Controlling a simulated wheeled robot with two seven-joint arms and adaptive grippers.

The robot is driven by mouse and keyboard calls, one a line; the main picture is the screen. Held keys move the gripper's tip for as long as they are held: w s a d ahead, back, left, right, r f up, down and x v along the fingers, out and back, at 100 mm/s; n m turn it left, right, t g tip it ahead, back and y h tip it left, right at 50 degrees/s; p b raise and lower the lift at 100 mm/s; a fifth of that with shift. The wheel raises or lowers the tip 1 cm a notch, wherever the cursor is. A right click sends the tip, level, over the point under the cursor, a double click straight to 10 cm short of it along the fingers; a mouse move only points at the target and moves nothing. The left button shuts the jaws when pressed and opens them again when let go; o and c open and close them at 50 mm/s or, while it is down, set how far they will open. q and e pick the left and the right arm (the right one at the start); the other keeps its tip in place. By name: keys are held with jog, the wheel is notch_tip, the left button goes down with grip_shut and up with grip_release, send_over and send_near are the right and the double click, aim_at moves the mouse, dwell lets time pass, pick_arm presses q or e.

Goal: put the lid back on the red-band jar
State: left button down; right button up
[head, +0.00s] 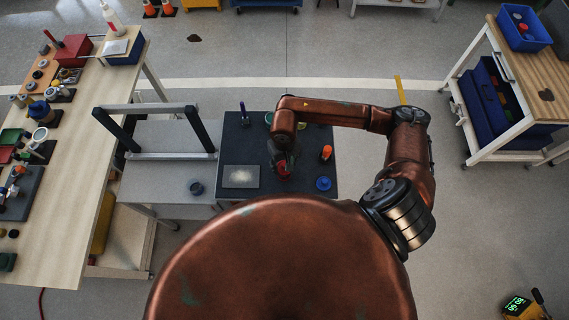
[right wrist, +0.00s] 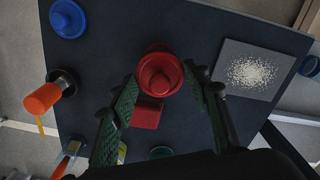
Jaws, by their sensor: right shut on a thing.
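A round red lid with a knob (right wrist: 160,72) sits between the fingertips of my right gripper (right wrist: 162,78), which is shut on it. In the head view my right gripper (head: 283,168) is over the dark mat, with a bit of red showing at its tips. A small red block-like shape (right wrist: 147,114) shows just beside the lid in the right wrist view. I cannot make out a red-band jar for certain, or whether one is under the lid. My left gripper is not in view.
On the dark mat (head: 232,134) are a blue knobbed lid (head: 323,184), an orange-topped item (head: 326,153), an upright blue item (head: 244,117) and a grey plate with pale grains (head: 241,177). A dark cup (head: 197,188) stands left of the mat. A black-and-grey frame (head: 205,135) stands further left.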

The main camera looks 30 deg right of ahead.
jog(key=b, duration=0.2)
jog(key=shift+f+b, duration=0.2)
jog(key=shift+b, duration=0.2)
dwell(2.1)
jog(key=o, duration=0.9)
jog(key=shift+o, duration=0.7)
jog(key=o, duration=0.4)
jog(key=shift+c, duration=0.2)
jog(key=shift+r, duration=0.1)
jog(key=shift+r+p, duration=1.1)
jog(key=shift+r, duration=2.35)
jog(key=shift+c, duration=0.5)
grip_shut()
